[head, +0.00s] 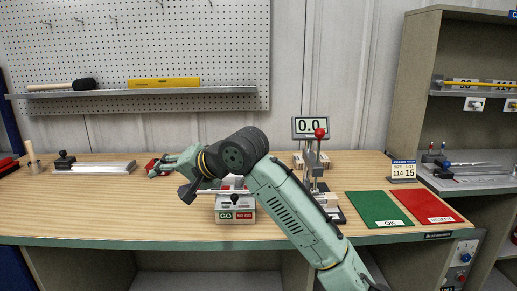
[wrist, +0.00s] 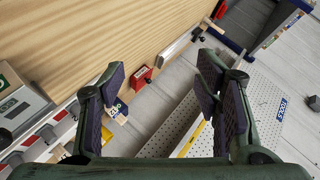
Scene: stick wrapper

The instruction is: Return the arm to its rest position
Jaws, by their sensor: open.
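My arm reaches up from the lower right of the head view and bends over the workbench (head: 110,205). My pale green gripper (head: 170,178) points left above the bench, a little behind and left of the GO/NO GO block (head: 236,216). In the wrist view my gripper (wrist: 160,80) shows its two dark-padded fingers spread wide apart, with nothing between the pads. A small red object (wrist: 140,78) lies on the bench beyond the fingers. The arm hides part of the bench middle.
A gauge stand with a 0.0 display (head: 310,127) stands close behind and right of the arm. A green OK mat (head: 378,208) and a red REJECT mat (head: 427,206) lie at right. A metal bar tool (head: 105,167) lies at left. The bench's front left is clear.

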